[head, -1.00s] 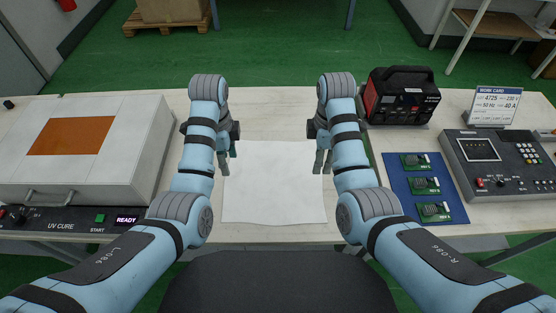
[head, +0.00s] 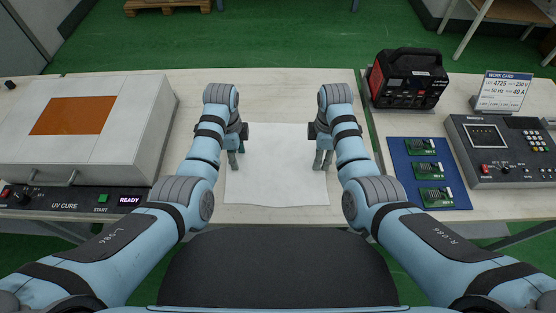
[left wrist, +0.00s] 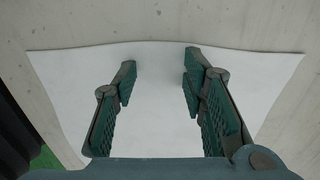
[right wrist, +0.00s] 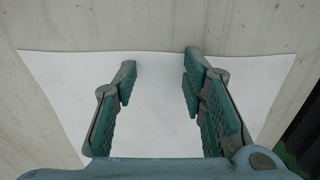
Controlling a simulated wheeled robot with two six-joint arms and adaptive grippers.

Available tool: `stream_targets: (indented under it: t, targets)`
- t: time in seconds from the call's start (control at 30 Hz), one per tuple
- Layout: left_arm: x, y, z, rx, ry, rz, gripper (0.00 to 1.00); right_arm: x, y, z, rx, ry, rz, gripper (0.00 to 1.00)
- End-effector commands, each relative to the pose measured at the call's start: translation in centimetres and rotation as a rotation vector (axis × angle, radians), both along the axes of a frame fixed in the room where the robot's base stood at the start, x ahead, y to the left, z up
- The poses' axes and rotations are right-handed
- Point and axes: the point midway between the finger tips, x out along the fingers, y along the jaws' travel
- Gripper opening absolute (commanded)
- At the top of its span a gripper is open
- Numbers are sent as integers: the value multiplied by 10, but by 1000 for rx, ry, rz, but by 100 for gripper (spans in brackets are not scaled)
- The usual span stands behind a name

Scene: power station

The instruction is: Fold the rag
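The white rag (head: 276,170) lies flat and spread out on the table between my two arms in the head view. My left gripper (head: 236,160) is over the rag's left side. My right gripper (head: 322,160) is over its right side. In the left wrist view the rag (left wrist: 160,75) lies beyond the fingers of my left gripper (left wrist: 158,75), which are apart with nothing between them. The right wrist view shows the rag (right wrist: 155,80) beyond the parted, empty fingers of my right gripper (right wrist: 158,75). I cannot tell whether the fingertips touch the cloth.
A UV cure box (head: 100,130) stands on the left. On the right are a blue mat (head: 425,175) with green boards, a red and black power unit (head: 408,78), a work card (head: 502,90) and a grey console (head: 505,150). Bare table (head: 285,95) lies behind the rag.

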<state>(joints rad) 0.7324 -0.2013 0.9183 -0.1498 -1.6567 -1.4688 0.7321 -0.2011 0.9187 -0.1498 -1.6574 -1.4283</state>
Motion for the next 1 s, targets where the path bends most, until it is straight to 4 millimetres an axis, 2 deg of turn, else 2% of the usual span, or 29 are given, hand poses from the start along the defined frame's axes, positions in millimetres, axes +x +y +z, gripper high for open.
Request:
stream_targets:
  t: [0.07,0.47,1.0]
  targets:
    - [-1,0,-2,0,4,0,31,-1,0,-1,0,3,0,31]
    - [-2,0,-4,0,5,0,0,-2,0,-3,-1,4,0,0]
    - [-2,1,-4,1,7,0,0,-2,0,-3,-1,6,0,0]
